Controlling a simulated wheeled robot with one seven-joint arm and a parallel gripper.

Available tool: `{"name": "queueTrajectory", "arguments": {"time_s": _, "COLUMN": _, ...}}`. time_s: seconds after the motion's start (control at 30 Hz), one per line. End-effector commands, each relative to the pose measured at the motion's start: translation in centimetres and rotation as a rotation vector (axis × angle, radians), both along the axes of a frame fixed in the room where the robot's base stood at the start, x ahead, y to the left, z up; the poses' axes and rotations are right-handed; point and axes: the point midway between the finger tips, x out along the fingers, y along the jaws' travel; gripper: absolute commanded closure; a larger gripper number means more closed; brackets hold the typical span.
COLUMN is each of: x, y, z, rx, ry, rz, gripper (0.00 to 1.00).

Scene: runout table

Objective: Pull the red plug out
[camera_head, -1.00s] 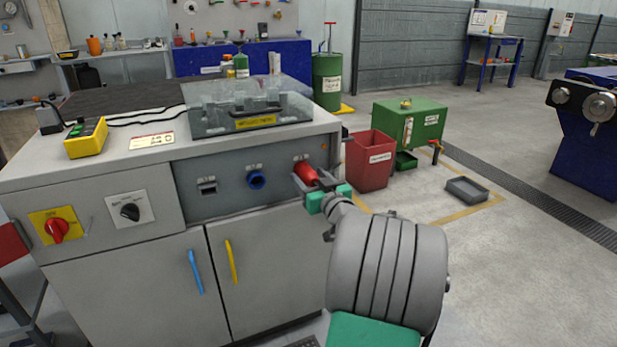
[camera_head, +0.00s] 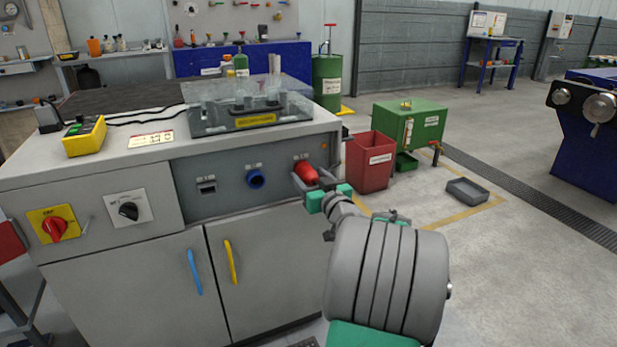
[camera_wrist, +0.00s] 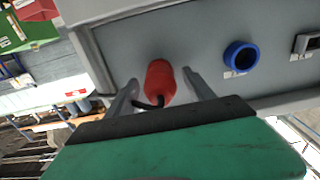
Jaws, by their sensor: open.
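The red plug (camera_head: 306,173) sits in the grey front panel (camera_head: 220,181) of the cabinet, at the panel's right end. In the wrist view the red plug (camera_wrist: 160,80) points out from the panel, with a short black cable at its near end. My gripper (camera_head: 305,181) is at the plug, and its fingers are open. In the wrist view my gripper (camera_wrist: 159,88) has one finger on each side of the plug, with gaps visible between fingers and plug. Whether the fingertips touch the panel cannot be told.
A blue round socket (camera_head: 256,179) and a small rectangular socket (camera_head: 207,186) are left of the plug. A clear-lidded box (camera_head: 247,106) and a yellow device (camera_head: 85,137) stand on the cabinet top. A red bin (camera_head: 370,162) stands on the floor to the right.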

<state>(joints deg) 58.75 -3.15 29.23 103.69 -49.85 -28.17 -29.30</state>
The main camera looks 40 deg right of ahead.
Motion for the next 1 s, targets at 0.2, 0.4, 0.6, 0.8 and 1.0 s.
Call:
{"name": "queueTrajectory", "arguments": {"time_s": 0.2, "x": 0.00, "y": 0.00, "z": 0.06, "rx": 0.000, "ry": -0.001, "rz": 0.000, "gripper": 0.44}}
{"name": "queueTrajectory", "arguments": {"time_s": 0.4, "x": 0.00, "y": 0.00, "z": 0.06, "rx": 0.000, "ry": -0.001, "rz": 0.000, "gripper": 0.60}}
{"name": "queueTrajectory", "arguments": {"time_s": 0.6, "x": 0.00, "y": 0.00, "z": 0.06, "rx": 0.000, "ry": -0.001, "rz": 0.000, "gripper": 0.77}}
{"name": "queueTrajectory", "arguments": {"time_s": 0.8, "x": 0.00, "y": 0.00, "z": 0.05, "rx": 0.001, "ry": -0.001, "rz": 0.000, "gripper": 0.93}}
{"name": "queueTrajectory", "arguments": {"time_s": 1.0, "x": 0.00, "y": 0.00, "z": 0.05, "rx": 0.001, "ry": -0.001, "rz": 0.000, "gripper": 1.00}}
